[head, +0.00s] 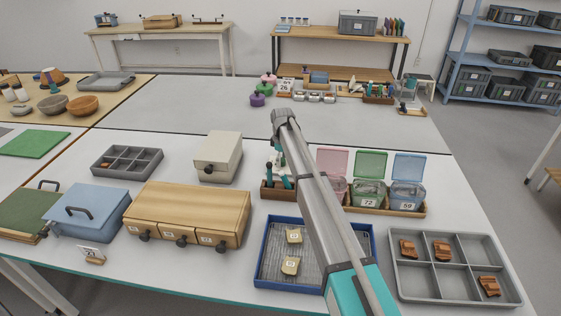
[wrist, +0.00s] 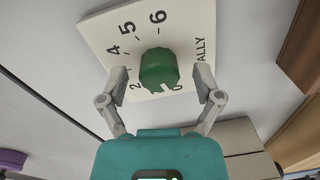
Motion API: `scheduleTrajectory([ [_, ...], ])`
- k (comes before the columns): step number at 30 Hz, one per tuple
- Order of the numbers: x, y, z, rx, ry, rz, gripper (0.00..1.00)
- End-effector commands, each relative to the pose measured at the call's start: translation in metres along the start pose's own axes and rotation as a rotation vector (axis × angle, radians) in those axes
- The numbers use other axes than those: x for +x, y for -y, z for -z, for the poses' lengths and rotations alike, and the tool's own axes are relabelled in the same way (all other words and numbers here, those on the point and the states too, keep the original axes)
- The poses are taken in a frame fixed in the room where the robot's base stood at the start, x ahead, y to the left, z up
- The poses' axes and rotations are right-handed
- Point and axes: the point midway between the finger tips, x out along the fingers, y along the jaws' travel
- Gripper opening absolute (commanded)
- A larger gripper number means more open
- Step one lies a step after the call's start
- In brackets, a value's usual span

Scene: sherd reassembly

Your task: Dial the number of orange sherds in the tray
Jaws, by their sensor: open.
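In the wrist view a white dial plate (wrist: 100,30) marked TALLY has a green knob (wrist: 158,66) and numbers up to 6. The knob's white mark points toward the lower right, near the 0. My gripper (wrist: 160,79) is open, with one fingertip on each side of the knob; contact cannot be told. In the head view my arm hides the dial, and my fingers cannot be made out. A grey divided tray (head: 396,285) at the right holds three orange-brown sherds: back left (head: 408,249), back middle (head: 442,250) and front right (head: 489,286).
A blue tray (head: 262,272) left of my arm holds two cream sherds (head: 291,265). Lidded boxes (head: 408,195) stand behind the grey tray. A wooden drawer unit (head: 190,207), a pale box (head: 218,155) and a blue box (head: 85,212) stand to the left. The far table has bare room.

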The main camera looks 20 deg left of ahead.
Motion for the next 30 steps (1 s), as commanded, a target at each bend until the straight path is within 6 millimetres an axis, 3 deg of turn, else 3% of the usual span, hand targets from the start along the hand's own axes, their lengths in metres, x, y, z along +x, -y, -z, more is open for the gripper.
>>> scheduleTrajectory([
  [5, -0.0002, -0.0001, -0.0004, 0.0, 0.0, 0.0, 0.83],
  [6, -0.0002, -0.0002, -0.0004, 0.0, 0.0, 0.0, 0.8],
  [19, -0.0002, 0.0, -0.001, 0.001, 0.0, 0.001, 0.01],
  [20, -0.0002, -0.001, 0.0057, 0.0, 0.001, 0.001, 0.01],
  [30, -0.0001, -0.0005, -0.0039, 0.047, -0.002, 0.003, 0.01],
])
